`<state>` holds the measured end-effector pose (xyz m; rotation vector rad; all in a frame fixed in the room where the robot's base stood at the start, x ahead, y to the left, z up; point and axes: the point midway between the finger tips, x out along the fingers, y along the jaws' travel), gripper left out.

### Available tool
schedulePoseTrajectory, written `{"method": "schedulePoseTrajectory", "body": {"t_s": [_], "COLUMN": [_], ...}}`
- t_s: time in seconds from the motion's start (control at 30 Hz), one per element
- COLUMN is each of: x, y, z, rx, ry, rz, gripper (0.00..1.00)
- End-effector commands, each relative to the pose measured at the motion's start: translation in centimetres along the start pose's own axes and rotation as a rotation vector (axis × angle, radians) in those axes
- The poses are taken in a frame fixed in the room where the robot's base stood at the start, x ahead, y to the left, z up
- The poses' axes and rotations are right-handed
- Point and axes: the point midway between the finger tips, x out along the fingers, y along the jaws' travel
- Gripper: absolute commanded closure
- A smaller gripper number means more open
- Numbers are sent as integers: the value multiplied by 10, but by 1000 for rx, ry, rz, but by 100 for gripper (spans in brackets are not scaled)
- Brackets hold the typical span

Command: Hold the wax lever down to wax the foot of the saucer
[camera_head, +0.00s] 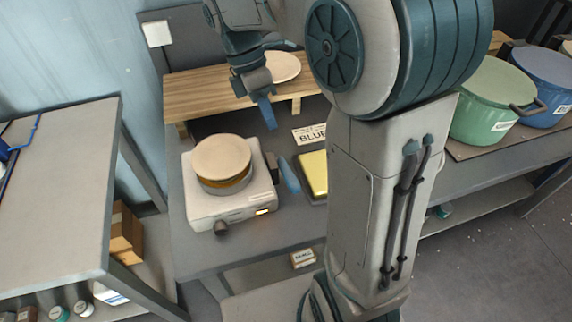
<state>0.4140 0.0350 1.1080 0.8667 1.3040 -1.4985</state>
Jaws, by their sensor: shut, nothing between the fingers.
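A white wax machine (232,208) stands on the grey table, with an amber round pan (224,185) on top. A pale round saucer (220,156) lies over the pan; its foot is not clear to see. A blue lever handle (289,176), which looks like the wax lever, sticks up at the machine's right side. My gripper (268,118) points down, shut and empty. It appears above and behind the lever, apart from it.
A wooden shelf (205,93) with a pale plate (283,66) stands behind. A "BLUE" label (310,134) and a yellow block (314,172) lie right of the machine. My arm hides part of the table. Green (492,100) and blue pots (545,80) stand far right.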

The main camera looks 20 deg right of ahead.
Motion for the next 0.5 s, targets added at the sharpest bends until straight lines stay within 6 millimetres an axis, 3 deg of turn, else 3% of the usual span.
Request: {"method": "schedulePoseTrajectory", "body": {"t_s": [0.27,0.5], "x": [4,38], "y": [0,-1], "z": [0,0], "rx": [3,3], "ry": [0,0], "rz": [-1,-3], "gripper": [100,100]}}
